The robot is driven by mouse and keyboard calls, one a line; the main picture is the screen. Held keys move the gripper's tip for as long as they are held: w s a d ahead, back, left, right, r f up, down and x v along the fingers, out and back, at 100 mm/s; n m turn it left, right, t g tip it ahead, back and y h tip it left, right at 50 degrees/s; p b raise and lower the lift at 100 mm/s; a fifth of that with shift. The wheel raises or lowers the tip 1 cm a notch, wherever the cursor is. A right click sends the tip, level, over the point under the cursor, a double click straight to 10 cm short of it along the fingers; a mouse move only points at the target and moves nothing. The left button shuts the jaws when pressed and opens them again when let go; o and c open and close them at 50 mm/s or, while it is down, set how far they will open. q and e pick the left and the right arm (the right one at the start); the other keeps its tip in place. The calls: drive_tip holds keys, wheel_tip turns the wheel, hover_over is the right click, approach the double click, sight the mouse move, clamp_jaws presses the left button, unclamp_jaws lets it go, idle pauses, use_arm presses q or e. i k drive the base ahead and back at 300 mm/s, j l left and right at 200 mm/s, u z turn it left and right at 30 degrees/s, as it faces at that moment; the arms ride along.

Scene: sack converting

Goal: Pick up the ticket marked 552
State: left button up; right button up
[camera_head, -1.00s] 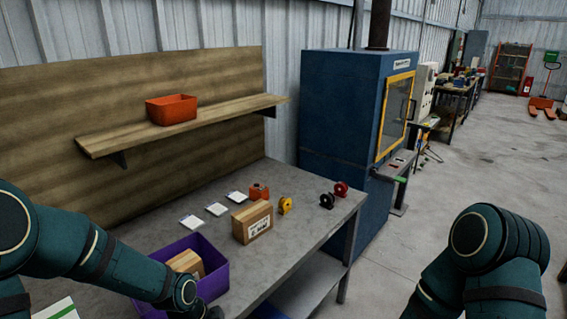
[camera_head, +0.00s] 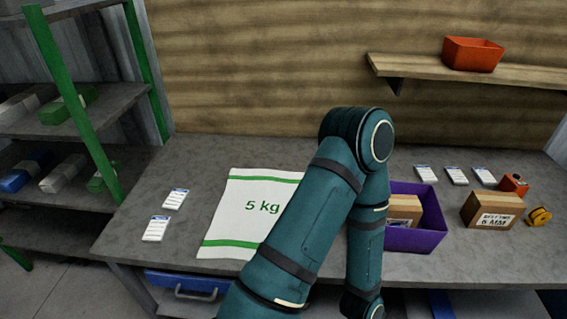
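Several small white tickets with blue top edges lie on the grey workbench (camera_head: 130,215). Two are at the left: an upper ticket (camera_head: 175,199) and a lower ticket (camera_head: 156,229). Three are in a row at the back right: a left one (camera_head: 422,174), a middle one (camera_head: 456,176) and a right one (camera_head: 485,177). Their print is too small to read, so I cannot tell which is marked 552. One of my arms crosses the middle of the view, in front of the bench. Neither gripper shows.
A white 5 kg sack (camera_head: 240,215) with green stripes lies mid-bench, partly behind my arm. A purple bin (camera_head: 430,238) holds a carton (camera_head: 402,209). Another carton (camera_head: 490,211), an orange device (camera_head: 514,184) and a yellow roll (camera_head: 538,216) stand right. A shelf (camera_head: 510,72) carries an orange bin (camera_head: 472,54).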

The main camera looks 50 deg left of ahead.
sight(175, 200)
drive_tip(key=j+u, duration=0.1)
drive_tip(key=u, duration=2.4)
drive_tip(key=j+z, duration=0.15)
drive_tip(key=z, duration=0.25)
drive_tip(key=j+z, duration=0.2)
drive_tip(key=z, duration=0.2)
drive_tip(key=j+z, duration=0.15)
drive_tip(key=z, duration=0.25)
drive_tip(key=j+z, duration=0.2)
drive_tip(key=k+j+z, duration=0.2)
drive_tip(key=j, duration=0.15)
drive_tip(key=j+z, duration=0.2)
drive_tip(key=k+j, duration=0.05)
drive_tip(key=j, duration=0.05)
